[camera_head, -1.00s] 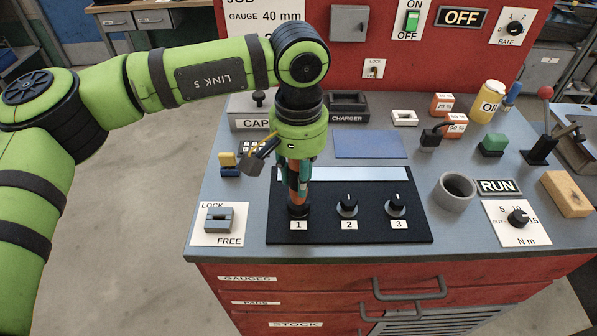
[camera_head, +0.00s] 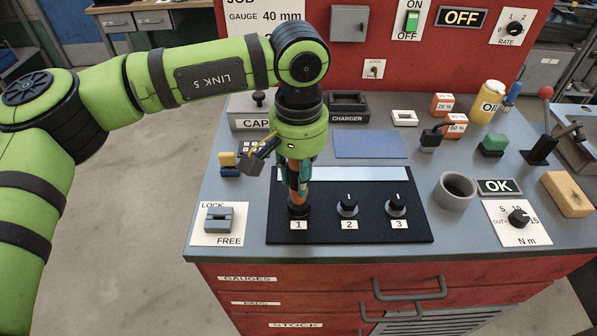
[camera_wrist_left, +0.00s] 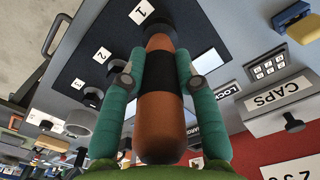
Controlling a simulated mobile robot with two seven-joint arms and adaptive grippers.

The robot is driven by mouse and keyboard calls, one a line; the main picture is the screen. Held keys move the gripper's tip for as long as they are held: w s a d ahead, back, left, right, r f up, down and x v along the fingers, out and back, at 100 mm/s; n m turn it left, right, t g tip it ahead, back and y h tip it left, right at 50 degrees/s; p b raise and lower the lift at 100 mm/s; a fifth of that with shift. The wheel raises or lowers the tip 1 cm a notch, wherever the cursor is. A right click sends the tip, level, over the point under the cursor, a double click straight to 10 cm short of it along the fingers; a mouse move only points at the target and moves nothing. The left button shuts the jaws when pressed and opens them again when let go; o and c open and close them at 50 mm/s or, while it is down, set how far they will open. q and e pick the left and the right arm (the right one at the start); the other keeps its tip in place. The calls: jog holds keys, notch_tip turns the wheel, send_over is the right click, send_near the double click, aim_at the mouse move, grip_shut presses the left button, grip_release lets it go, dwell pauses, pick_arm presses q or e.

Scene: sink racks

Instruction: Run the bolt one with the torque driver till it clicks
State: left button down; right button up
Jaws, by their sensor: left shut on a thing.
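My left gripper (camera_head: 298,182) is shut on the orange and black torque driver (camera_head: 295,192), which stands upright over bolt one at the label 1 (camera_head: 298,225) on the black plate (camera_head: 322,232). In the left wrist view, the teal fingers of my left gripper (camera_wrist_left: 161,85) close on both sides of the driver (camera_wrist_left: 163,125). The driver hides bolt one. Bolt two (camera_head: 347,206) and bolt three (camera_head: 396,205) stand to the right. The small sign (camera_head: 498,187) reads OK. The torque dial (camera_head: 518,217) sits below it. My right gripper is not in view.
A grey cup (camera_head: 455,191) stands right of the plate, with a wooden block (camera_head: 566,194) further right. A LOCK/FREE switch (camera_head: 219,217) is at the front left. The blue mat (camera_head: 370,145) behind the plate is clear. Drawer handles stick out in front.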

pick_arm(q)
jog(key=shift+w+r+p, duration=0.1)
jog(key=shift+r+p, duration=0.25)
jog(key=shift+r, duration=0.1)
notch_tip(320, 180, up, 4)
jog(key=shift+p, duration=0.9)
